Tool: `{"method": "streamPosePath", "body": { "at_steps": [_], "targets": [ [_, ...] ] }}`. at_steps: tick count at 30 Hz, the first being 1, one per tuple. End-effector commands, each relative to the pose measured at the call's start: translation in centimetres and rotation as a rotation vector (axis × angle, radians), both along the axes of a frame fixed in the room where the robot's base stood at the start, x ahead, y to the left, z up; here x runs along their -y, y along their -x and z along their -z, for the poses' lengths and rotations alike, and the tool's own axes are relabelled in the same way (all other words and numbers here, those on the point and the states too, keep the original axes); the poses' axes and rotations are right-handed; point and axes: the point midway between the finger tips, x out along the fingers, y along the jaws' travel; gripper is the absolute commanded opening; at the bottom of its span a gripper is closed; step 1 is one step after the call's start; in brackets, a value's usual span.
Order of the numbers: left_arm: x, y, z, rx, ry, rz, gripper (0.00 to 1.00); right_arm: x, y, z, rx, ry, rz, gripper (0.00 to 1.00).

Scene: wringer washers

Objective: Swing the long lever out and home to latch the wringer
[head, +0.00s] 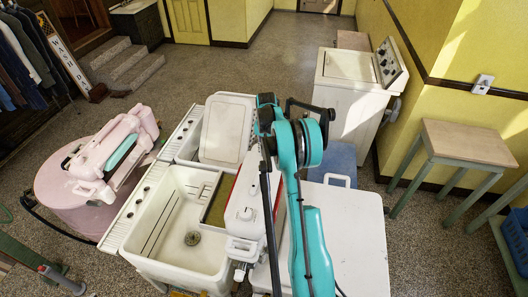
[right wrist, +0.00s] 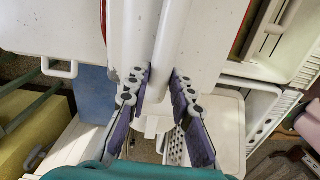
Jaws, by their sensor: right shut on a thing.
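The white wringer (head: 247,195) with a red side panel stands over the sink unit, partly hidden behind my right arm. In the right wrist view, a long white lever (right wrist: 174,40) runs from the top edge down between the fingers of my right gripper (right wrist: 160,78). The gripper is shut on this lever, with its purple pads on both sides. In the head view my teal right arm reaches forward and hides the lever. My left gripper is in neither view.
A white double-basin sink unit (head: 172,250) stands left of the wringer. A pink washer (head: 75,195) is further left. A white lid with a handle (head: 350,235) lies right, beside a blue box (head: 335,160). A white washer (head: 345,100) and a wooden-topped stool (head: 465,143) stand beyond.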

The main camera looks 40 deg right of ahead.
Motion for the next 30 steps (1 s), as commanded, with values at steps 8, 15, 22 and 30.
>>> {"method": "streamPosePath", "body": {
  "at_steps": [8, 15, 22, 30],
  "targets": [
    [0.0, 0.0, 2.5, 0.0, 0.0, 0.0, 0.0, 1.8, 3.0, 0.3, 0.0, 0.0, 0.188, 0.0],
    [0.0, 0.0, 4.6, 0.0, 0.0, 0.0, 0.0, 3.2, 6.9, 0.2, 0.001, 0.001, 0.413, 0.0],
    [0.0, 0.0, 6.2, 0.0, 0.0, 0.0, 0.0, 3.6, 10.8, 0.1, 0.001, 0.002, 0.633, 0.0],
    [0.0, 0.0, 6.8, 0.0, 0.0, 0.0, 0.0, 3.3, 13.2, -0.2, 0.0, 0.001, 0.778, 0.25]
  ]
}}
